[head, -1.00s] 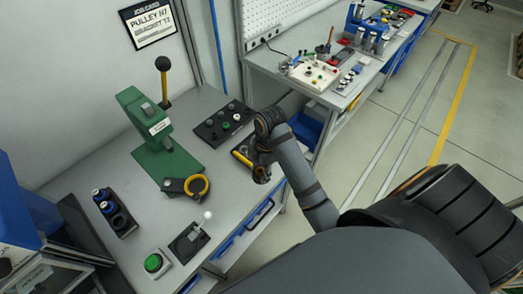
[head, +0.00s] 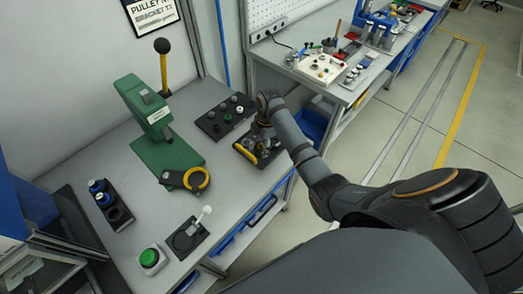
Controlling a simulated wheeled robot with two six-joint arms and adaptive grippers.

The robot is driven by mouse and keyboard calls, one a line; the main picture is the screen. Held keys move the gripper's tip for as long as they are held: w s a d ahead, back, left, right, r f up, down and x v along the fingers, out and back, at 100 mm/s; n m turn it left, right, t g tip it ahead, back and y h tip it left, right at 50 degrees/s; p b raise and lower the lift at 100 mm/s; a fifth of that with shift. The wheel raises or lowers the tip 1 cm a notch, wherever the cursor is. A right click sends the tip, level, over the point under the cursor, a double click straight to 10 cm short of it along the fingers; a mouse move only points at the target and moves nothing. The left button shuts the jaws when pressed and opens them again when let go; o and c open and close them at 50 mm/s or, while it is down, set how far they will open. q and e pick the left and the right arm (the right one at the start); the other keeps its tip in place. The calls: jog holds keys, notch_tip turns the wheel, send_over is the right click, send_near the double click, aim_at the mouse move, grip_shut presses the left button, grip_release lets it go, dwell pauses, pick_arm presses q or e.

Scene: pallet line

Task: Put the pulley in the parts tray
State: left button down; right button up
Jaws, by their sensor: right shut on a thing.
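My right gripper (head: 262,146) points down over a dark tray with yellow edging (head: 244,153), near the right edge of the workbench. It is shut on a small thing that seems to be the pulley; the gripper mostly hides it. I cannot tell whether the held thing touches the tray. My left gripper is not in view.
A green press (head: 150,112) with a black-knobbed lever stands on the bench (head: 128,163). A yellow ring (head: 197,180) is in front of it. A white-knobbed lever (head: 188,237), green button (head: 149,258) and black bottle holder (head: 118,216) are nearer.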

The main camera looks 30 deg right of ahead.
jog(key=shift+w+d+f, duration=0.1)
jog(key=shift+f, duration=0.25)
notch_tip(320, 180, down, 2)
jog(key=shift+f+p, duration=0.15)
jog(key=shift+p, duration=0.55)
jog(key=shift+f, duration=0.2)
jog(key=shift+f, duration=0.1)
jog(key=o, duration=1.2)
jog(key=r+b, duration=0.1)
jog(key=r, duration=0.3)
jog(key=d+r+b, duration=0.1)
jog(key=r, duration=0.7)
jog(key=shift+d+r+b, duration=0.1)
jog(key=shift+d+b, duration=0.1)
jog(key=shift+b, duration=0.2)
